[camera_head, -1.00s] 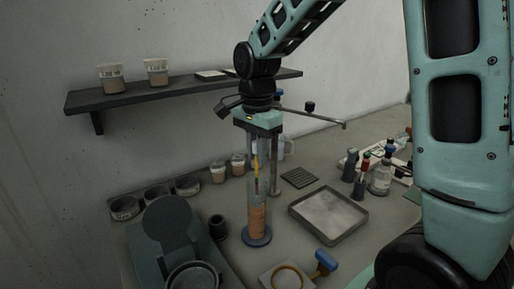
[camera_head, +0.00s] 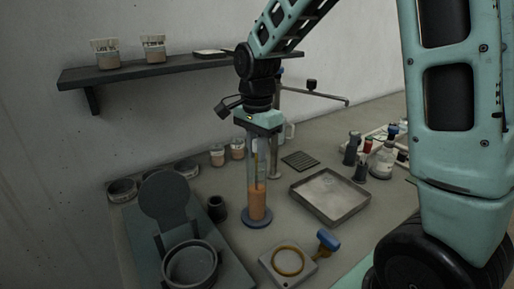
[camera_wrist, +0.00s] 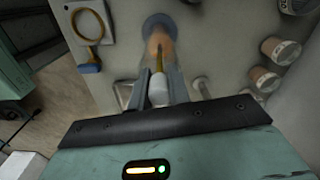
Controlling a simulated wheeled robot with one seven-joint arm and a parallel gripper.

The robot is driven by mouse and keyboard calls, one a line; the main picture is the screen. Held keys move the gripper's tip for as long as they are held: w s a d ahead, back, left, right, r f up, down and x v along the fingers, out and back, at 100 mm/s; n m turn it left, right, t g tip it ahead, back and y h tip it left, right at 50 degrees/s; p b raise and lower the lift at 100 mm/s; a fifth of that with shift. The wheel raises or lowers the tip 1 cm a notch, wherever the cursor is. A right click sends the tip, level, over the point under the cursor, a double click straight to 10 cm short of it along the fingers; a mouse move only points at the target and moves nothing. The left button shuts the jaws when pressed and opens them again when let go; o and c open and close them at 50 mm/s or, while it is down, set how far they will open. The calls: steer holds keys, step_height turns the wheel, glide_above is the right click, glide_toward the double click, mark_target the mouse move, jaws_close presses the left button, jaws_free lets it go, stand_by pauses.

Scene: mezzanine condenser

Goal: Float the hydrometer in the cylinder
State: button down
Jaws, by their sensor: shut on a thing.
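The clear cylinder (camera_head: 258,206) stands upright on a round blue base, its lower part filled with orange liquid. My gripper (camera_head: 257,132) is directly above the cylinder in the head view. In the wrist view my gripper (camera_wrist: 158,82) is shut on the hydrometer (camera_wrist: 158,90), which has a pale body and a yellowish stem pointing toward the cylinder (camera_wrist: 159,40). In the head view the hydrometer's lower part shows inside the upper cylinder, above or near the liquid surface; whether it touches the liquid I cannot tell. The fingers partly hide the cylinder's rim.
A metal tray (camera_head: 328,196) lies right of the cylinder. A plate with an orange ring (camera_head: 287,262) and a blue-handled tool (camera_head: 327,243) are in front. A dark cup (camera_head: 217,208) stands left. Bottles (camera_head: 382,160) are at right.

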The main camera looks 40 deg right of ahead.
steer(key=c, duration=1.3)
jaws_free()
steer(key=shift+o, duration=0.3)
step_height(320, 180, up, 17)
steer(key=shift+r+b, duration=0.2)
steer(key=shift+b, duration=0.1)
steer(key=s+a+f+n, duration=0.5)
steer(key=a+f+n, duration=0.1)
steer(key=a, duration=0.1)
steer(key=s+a+f+n, duration=0.4)
steer(key=a+f+n, duration=0.15)
steer(key=a, duration=0.25)
steer(key=s+a+f+n, duration=0.4)
steer(key=s+f+n, duration=0.5)
steer(key=s+n, duration=0.3)
steer(key=shift+s+y, duration=0.3)
steer(key=shift+s, duration=0.65)
